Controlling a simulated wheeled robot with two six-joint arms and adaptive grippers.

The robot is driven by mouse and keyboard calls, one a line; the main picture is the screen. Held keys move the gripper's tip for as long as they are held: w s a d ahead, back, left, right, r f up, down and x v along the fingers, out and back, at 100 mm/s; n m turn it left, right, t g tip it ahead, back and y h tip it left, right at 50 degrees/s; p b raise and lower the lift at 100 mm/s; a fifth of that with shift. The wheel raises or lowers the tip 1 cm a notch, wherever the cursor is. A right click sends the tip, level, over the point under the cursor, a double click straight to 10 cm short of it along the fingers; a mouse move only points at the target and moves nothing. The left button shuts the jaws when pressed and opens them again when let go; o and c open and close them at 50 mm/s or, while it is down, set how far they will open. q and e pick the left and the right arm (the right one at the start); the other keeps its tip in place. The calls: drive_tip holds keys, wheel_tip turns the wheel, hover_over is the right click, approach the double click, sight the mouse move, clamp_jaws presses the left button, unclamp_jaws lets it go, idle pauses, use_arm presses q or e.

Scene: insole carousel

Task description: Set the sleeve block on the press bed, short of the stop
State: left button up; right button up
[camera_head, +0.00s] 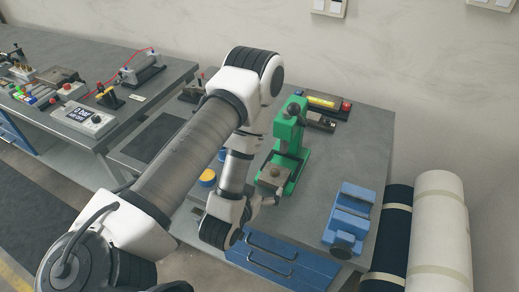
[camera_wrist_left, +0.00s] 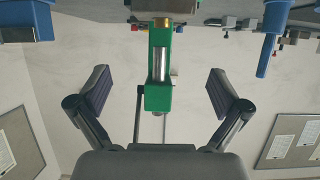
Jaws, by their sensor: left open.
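The green press (camera_head: 289,135) stands on the grey bench in the head view. A grey-brown block (camera_head: 274,176), which looks like the sleeve block, sits at the front of the press, on or over its bed; I cannot tell the exact contact or its gap to the stop. My left gripper (camera_head: 268,201) is just in front of the block, partly hidden by my wrist. In the left wrist view my left gripper (camera_wrist_left: 158,76) has its fingers wide apart and nothing held. The press (camera_wrist_left: 158,98) shows beyond, between the fingers, upside down. My right gripper is not in view.
A blue vise (camera_head: 350,213) stands at the bench's right front. A yellow-topped blue round item (camera_head: 207,178) is left of the press. A device with a red button (camera_head: 328,106) lies behind. Rolls (camera_head: 438,235) stand right of the bench. Bench top between press and vise is clear.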

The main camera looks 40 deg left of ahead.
use_arm(q)
drive_tip(key=s+d+f+g, duration=0.1)
drive_tip(key=f, duration=0.1)
drive_tip(key=s+d+f+g+h, duration=0.1)
drive_tip(key=s+f+g, duration=0.1)
drive_tip(key=f, duration=0.1)
drive_tip(key=s+f+g, duration=0.1)
drive_tip(key=s+f, duration=0.1)
drive_tip(key=shift+s+d+f+m+g+h, duration=0.1)
drive_tip(key=shift+d+f+m+g+h, duration=0.2)
drive_tip(key=shift+d+g, duration=0.1)
drive_tip(key=s+d+f+g, duration=0.1)
drive_tip(key=s+f+g, duration=0.2)
drive_tip(key=s, duration=0.3)
drive_tip(key=s+d+f+m+g+h, duration=0.1)
drive_tip(key=s+d+f+g, duration=0.1)
drive_tip(key=s+g, duration=0.3)
drive_tip(key=shift+s+d+f+g, duration=0.3)
drive_tip(key=shift+s+f, duration=0.4)
drive_tip(key=shift+s, duration=0.35)
